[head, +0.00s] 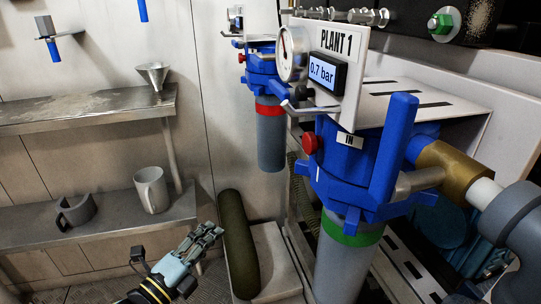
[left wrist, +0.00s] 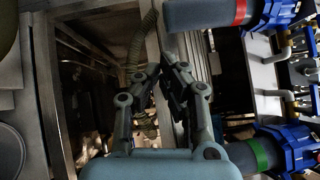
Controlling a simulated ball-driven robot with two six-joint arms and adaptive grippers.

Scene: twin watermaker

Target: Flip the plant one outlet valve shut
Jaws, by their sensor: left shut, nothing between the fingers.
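The plant one panel (head: 340,45) carries a "PLANT 1" sign, a round gauge and a display reading 0.7 bar. Below it stands a blue filter head (head: 345,172) marked "IN", with a green-banded grey bowl. A blue lever (head: 394,150) stands upright beside a brass fitting (head: 455,172) on the pipe at the right. I cannot tell for sure that this is the outlet valve. My left gripper (head: 212,232) is shut and empty, low and left of the filter, apart from it. In the left wrist view its fingers (left wrist: 165,70) meet. My right gripper is not in view.
A second blue-headed filter with a red band (head: 269,110) hangs behind. A dark green cylinder (head: 237,245) leans beside my left gripper. Steel shelves at the left hold a funnel (head: 153,74), a mug (head: 151,189) and a grey bracket-like part (head: 76,210).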

